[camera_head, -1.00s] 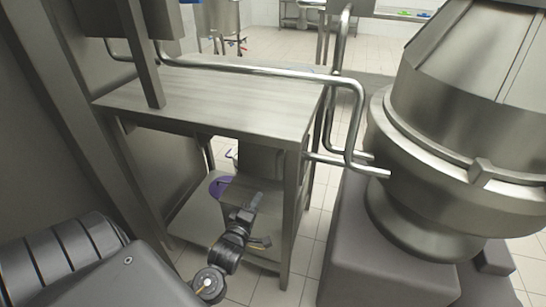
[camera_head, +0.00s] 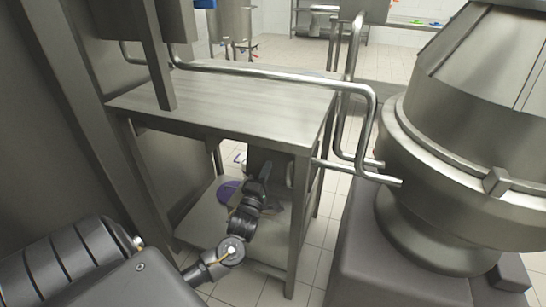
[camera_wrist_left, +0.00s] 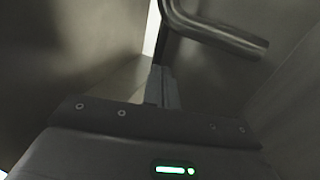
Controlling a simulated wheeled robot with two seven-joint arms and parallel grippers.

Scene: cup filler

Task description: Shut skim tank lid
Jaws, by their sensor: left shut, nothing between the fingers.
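My left gripper (camera_head: 264,172) reaches in under the steel table, in front of a grey metal body (camera_head: 256,156) that stands in the shaded space there. In the left wrist view its fingers (camera_wrist_left: 161,86) are together with nothing between them. A bent metal bar (camera_wrist_left: 215,32) is just beyond and above the fingertips, and smooth metal surfaces lie on both sides. I cannot tell whether the fingers touch anything. The skim tank lid cannot be made out clearly in either view, so its angle cannot be told. My right gripper is not in view.
The steel table (camera_head: 225,105) has a bare top above my left forearm, with legs on either side. A purple round thing (camera_head: 228,190) is on its lower shelf (camera_head: 198,222). Steel pipes (camera_head: 270,71) cross above. A large steel vessel (camera_head: 460,150) stands at the right.

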